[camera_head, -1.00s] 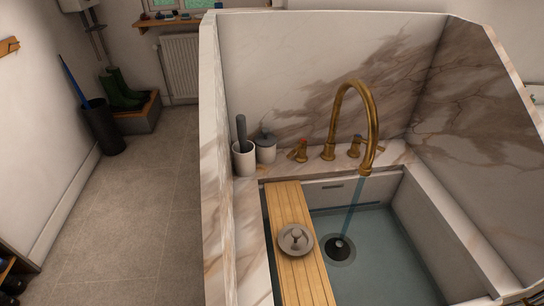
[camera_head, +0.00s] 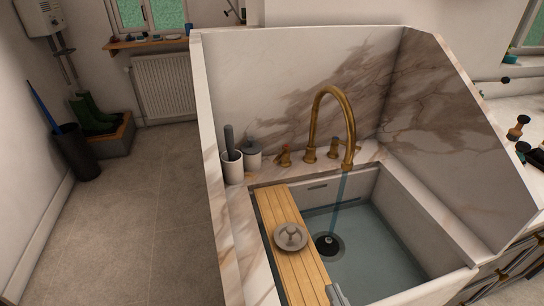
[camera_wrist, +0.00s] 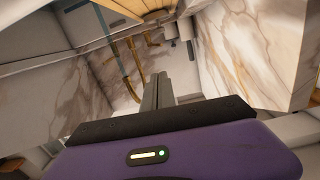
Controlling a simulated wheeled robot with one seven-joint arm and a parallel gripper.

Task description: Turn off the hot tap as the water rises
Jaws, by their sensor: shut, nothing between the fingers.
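The brass hot tap handle (camera_head: 285,155), with a reddish mark, stands on the marble ledge left of the tall curved spout (camera_head: 348,125). A second brass handle (camera_head: 334,148) stands beside the spout base. A bluish stream of water (camera_head: 339,200) falls from the spout into the sink (camera_head: 425,213), where shallow water covers the floor around the dark drain (camera_head: 328,245). My gripper (camera_wrist: 164,80) is shut and empty in the wrist view, apart from the brass fittings (camera_wrist: 132,50), which show tilted beyond it. A grey tip of it shows at the bottom edge of the head view (camera_head: 337,294).
A wooden board (camera_head: 275,207) spans the sink's left side with a round grey lidlike piece (camera_head: 290,237) on it. A white cup with a brush (camera_head: 231,168) and a lidded jar (camera_head: 252,154) stand left of the handles. High marble panels (camera_head: 285,85) enclose the back and sides.

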